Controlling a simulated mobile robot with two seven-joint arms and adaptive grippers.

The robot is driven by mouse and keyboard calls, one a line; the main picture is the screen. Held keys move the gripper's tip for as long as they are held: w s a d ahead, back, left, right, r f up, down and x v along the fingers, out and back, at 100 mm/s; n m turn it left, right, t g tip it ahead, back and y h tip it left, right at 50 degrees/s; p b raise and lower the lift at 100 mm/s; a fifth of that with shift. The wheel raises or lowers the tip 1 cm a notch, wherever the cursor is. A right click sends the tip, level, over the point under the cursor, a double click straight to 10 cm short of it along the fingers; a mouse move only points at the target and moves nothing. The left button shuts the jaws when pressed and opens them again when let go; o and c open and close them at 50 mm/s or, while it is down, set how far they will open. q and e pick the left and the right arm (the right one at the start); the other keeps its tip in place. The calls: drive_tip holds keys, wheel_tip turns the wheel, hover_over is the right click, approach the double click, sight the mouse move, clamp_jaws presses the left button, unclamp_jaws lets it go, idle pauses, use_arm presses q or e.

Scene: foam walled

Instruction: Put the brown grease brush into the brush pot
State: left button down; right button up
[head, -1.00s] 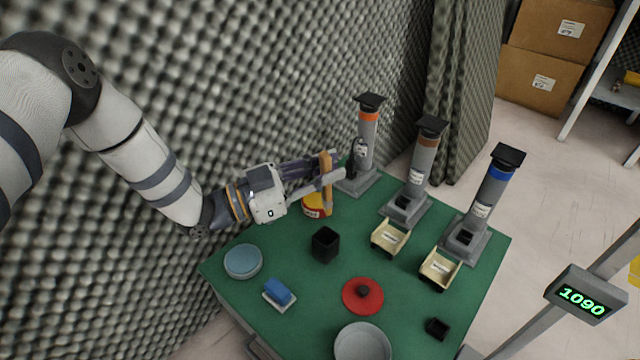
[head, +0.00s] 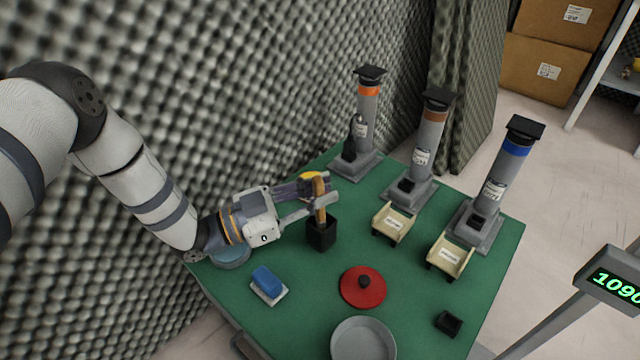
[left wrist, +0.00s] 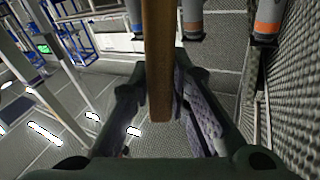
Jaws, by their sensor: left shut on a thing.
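The brown grease brush (head: 320,188) is upright in my left gripper (head: 326,191), which is shut on its handle. In the left wrist view the brown handle (left wrist: 160,60) stands between the two fingers. The brush pot (head: 321,236), a black square open-topped cup, stands on the green table directly below the gripper. The brush's lower end overlaps the pot's mouth in the head view. I cannot tell whether it is inside or just above the rim. My right gripper is not in view.
A can with a yellow top (head: 309,177) is partly hidden behind my left gripper. A blue sponge (head: 266,279), a red lid (head: 363,287) and a grey pan (head: 363,340) lie nearer. Several grey dispenser columns and two cream trays (head: 392,222) stand at right. Foam wall lies behind my arm.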

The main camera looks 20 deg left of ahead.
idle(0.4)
use_arm(q)
drive_tip(key=c, duration=1.4)
unclamp_jaws()
drive_tip(key=shift+c, duration=0.2)
drive_tip(key=v, duration=1.2)
